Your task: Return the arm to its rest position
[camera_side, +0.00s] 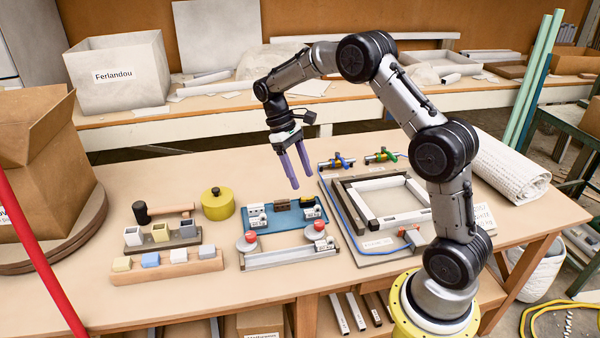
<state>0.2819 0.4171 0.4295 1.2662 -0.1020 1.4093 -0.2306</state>
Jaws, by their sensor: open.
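My gripper (299,184) hangs at the end of my raised arm, with its purple fingers pointing down. It is open, with nothing between the fingers. It is in the air above the workbench (250,290), near the blue fixture plate (285,218). The arm rises from its yellow base at the front right of the bench and bends over to the left.
A square frame fixture (390,218) with toggle clamps lies right of my gripper. A cardboard box (45,165) is far left.

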